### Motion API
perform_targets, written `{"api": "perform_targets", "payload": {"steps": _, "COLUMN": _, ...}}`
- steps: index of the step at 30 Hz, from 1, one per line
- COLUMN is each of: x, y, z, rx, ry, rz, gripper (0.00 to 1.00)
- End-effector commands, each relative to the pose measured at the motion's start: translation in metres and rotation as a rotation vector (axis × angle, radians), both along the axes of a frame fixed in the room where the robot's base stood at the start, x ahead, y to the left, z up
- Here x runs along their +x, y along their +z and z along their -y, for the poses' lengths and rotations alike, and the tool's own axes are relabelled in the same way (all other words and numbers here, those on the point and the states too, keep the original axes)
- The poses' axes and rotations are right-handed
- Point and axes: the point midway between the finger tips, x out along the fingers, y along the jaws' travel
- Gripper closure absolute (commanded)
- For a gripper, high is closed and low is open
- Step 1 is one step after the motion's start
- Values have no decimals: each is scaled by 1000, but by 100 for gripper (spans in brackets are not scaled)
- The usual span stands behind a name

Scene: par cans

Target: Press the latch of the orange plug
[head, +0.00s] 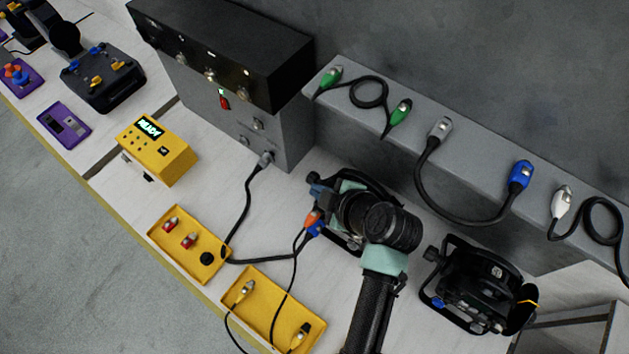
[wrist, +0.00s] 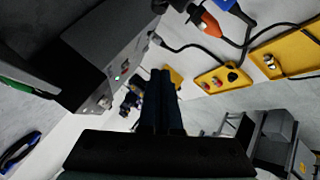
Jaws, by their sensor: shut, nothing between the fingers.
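The orange plug (head: 312,219) sits on a black cable beside a blue connector (head: 315,229) at the left side of the nearer par can. It appears joined to that connector. The orange plug also shows in the wrist view (wrist: 209,22), near the top edge, with a blue part beside it. Its latch is too small to make out. My gripper (wrist: 161,73) is shut and empty, its fingers together in the middle of the wrist view, apart from the plug in the picture.
A second par can (head: 483,287) stands to the right. Yellow trays (head: 215,272) with small plugs lie in front. A yellow READY box (head: 172,165) and a dark rack (head: 225,50) stand left. Cabled plugs, such as a blue one (head: 520,176), lie on the grey ledge (head: 462,160).

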Motion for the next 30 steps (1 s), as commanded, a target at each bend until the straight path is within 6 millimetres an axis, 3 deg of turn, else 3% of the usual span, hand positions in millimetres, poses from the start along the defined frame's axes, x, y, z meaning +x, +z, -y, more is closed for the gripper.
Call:
{"api": "perform_targets", "payload": {"steps": 17, "x": 0, "y": -4, "z": 0, "rx": 0, "ry": 1, "rz": -1, "gripper": 100}}
{"api": "perform_targets", "payload": {"steps": 23, "x": -1, "y": -21, "z": 0, "rx": 1, "ry": 0, "rz": -2, "gripper": 100}}
{"api": "perform_targets", "payload": {"steps": 30, "x": -1, "y": -55, "z": 0, "rx": 1, "ry": 0, "rz": -2, "gripper": 100}}
